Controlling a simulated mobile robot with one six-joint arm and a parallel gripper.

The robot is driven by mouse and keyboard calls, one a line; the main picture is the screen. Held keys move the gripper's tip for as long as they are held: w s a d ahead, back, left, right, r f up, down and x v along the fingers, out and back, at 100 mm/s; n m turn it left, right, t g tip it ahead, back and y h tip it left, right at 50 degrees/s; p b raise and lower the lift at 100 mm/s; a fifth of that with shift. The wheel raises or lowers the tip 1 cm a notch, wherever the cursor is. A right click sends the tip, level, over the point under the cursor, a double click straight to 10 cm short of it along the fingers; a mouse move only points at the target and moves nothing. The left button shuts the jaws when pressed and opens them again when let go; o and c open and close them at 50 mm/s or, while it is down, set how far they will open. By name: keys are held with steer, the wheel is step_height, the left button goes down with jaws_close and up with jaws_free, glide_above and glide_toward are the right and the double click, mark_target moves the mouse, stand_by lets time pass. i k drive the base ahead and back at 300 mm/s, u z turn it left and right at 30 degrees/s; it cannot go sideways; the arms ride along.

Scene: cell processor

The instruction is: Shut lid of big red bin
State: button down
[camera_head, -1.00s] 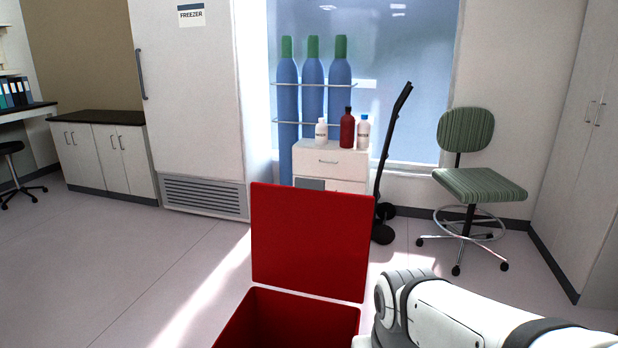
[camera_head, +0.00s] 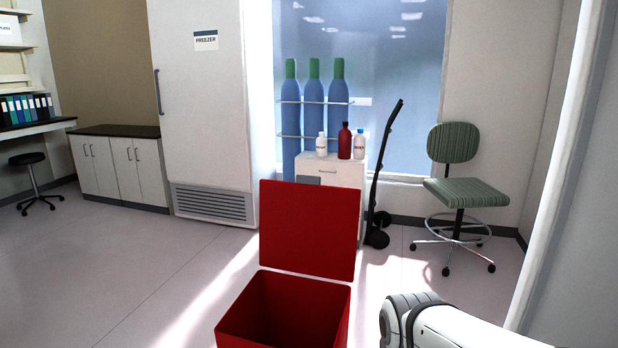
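The big red bin (camera_head: 336,318) stands on the floor at the lower middle of the head view. Its red lid (camera_head: 310,229) is open and stands nearly upright at the bin's far edge. The inside of the bin shows and looks empty, though its bottom is dark. Part of my white arm shows at the lower right, beside the bin. My gripper is outside the frame, so its state does not show.
A white drawer cabinet (camera_head: 345,173) with several bottles on top stands behind the lid. A hand truck (camera_head: 377,200) and a green chair (camera_head: 461,191) are to the right. A pale vertical panel (camera_head: 561,170) is close on the right. Floor left of the bin is clear.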

mark_target(307, 227)
steer(key=u, duration=0.2)
steer(key=i, duration=0.85)
steer(key=z, duration=0.1)
